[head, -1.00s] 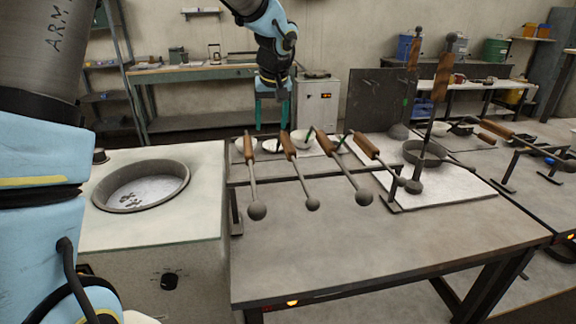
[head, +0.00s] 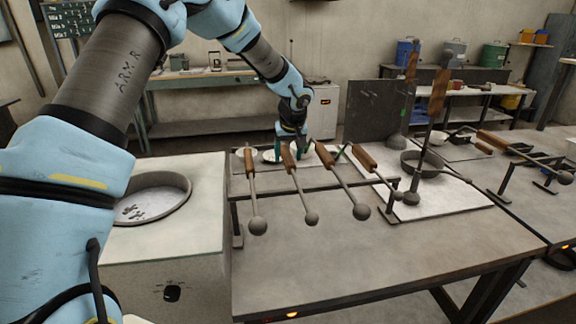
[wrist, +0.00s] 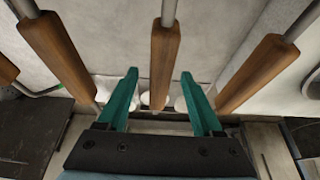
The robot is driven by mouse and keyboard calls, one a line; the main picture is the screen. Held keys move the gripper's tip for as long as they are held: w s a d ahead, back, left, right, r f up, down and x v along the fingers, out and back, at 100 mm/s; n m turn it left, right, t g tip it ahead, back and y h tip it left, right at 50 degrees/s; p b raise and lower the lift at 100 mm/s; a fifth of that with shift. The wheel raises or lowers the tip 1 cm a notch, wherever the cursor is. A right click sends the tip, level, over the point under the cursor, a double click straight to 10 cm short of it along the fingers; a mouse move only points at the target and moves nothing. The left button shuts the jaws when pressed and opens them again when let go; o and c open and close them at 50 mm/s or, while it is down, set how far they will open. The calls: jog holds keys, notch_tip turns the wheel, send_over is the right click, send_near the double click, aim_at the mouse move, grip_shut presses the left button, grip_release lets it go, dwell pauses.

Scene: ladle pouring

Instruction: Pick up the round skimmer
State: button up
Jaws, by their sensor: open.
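Several wooden-handled tools lie side by side across a rack (head: 290,191), their rounded dark heads toward me. I cannot tell by shape which is the round skimmer. My gripper (head: 291,150) is just behind and above the handle of the second tool from the left (head: 288,158). In the wrist view my green fingers (wrist: 160,88) are open and empty, one on each side of a middle wooden handle (wrist: 163,65). Other handles lie outside the fingers, at left (wrist: 55,55) and right (wrist: 258,72). Contact with the middle handle cannot be seen.
A round pan (head: 152,197) sits in the pale counter at left. A pot (head: 420,163) and upright wooden-handled tools stand on the right, by a dark panel (head: 376,112). White bowls lie behind the handles. The front of the table (head: 400,250) is clear.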

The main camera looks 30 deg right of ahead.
jog(key=shift+w+f, duration=0.25)
jog(key=shift+f, duration=0.3)
grip_shut()
jog(key=shift+d+r, duration=0.1)
dwell(0.9)
